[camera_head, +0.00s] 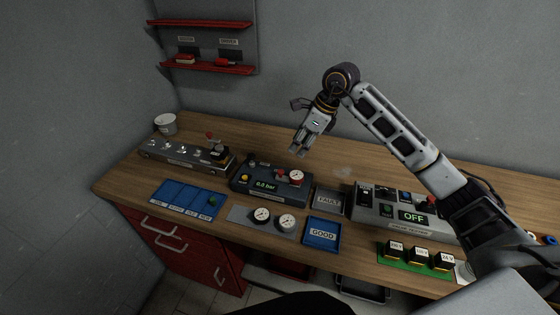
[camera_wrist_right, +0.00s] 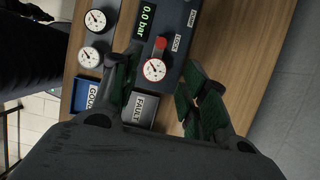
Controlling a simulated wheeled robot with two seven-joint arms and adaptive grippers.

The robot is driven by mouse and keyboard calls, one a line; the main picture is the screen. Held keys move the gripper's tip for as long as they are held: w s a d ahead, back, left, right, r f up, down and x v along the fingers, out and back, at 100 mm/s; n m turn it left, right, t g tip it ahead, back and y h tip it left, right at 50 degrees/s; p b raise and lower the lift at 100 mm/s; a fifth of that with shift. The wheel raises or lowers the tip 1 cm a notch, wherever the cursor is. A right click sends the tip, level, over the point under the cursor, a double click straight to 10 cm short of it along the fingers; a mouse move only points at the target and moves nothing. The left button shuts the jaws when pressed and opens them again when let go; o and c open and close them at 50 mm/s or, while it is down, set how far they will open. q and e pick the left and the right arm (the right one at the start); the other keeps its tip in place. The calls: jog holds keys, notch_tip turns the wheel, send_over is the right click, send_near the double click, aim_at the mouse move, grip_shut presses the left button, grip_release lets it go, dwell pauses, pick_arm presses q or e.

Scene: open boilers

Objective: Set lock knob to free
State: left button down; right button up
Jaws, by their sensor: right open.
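The dark test unit (camera_head: 268,188) with a green "0.0 bar" display sits mid-bench. A red knob (camera_head: 281,173) is on it beside a round white gauge (camera_head: 296,177). In the right wrist view the red knob (camera_wrist_right: 161,43) is next to a label that seems to read "LOCK", just above the gauge (camera_wrist_right: 154,70). The knob's exact setting is too small to tell. My right gripper (camera_head: 299,152) is above and behind the unit, pointing down, open and empty. In its wrist view the fingers (camera_wrist_right: 160,90) are spread either side of the gauge's lower end, apart from the knob. My left gripper is out of view.
A FAULT tray (camera_head: 328,200) and a blue GOOD tray (camera_head: 322,233) lie right of the unit. Two loose gauges (camera_head: 262,215) lie in front. A grey box with an OFF display (camera_head: 405,214) is at right, a long valve manifold (camera_head: 185,155) at left. Bare wood lies behind.

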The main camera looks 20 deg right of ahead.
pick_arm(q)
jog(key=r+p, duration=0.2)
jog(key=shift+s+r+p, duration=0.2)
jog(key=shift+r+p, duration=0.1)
pick_arm(e)
send_near(281, 171)
jog(key=x, duration=0.8)
dwell(0.5)
grip_shut()
dwell(0.4)
